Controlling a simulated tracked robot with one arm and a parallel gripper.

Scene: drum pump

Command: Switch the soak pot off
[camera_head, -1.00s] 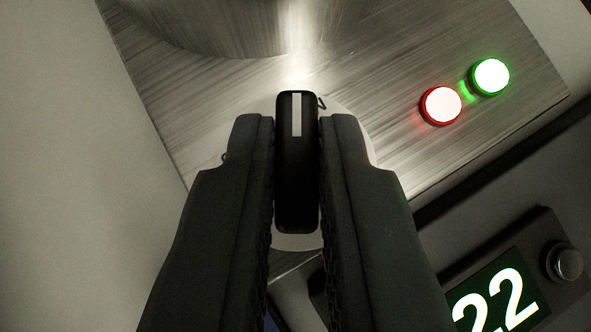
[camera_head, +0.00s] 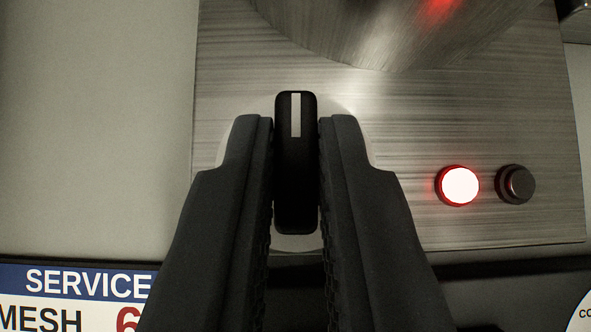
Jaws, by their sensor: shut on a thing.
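A black knob (camera_head: 296,210) with a white pointer line stands on a brushed-metal panel (camera_head: 395,115). My gripper (camera_head: 296,165) is shut on the knob, with one dark finger on each side. The knob's pointer line lies at its upper end, square to the panel's edges. The fingers cover most of the pale disc behind the knob. Right of the knob, a red lamp (camera_head: 458,186) is lit and the lamp beside it (camera_head: 515,184) is dark. The round metal pot (camera_head: 400,35) rises at the top of the view with a red reflection on it.
A sign reading SERVICE and MESH (camera_head: 75,285) is at the lower left. A pale plain surface (camera_head: 95,120) lies left of the panel. A white round label is cut off at the lower right.

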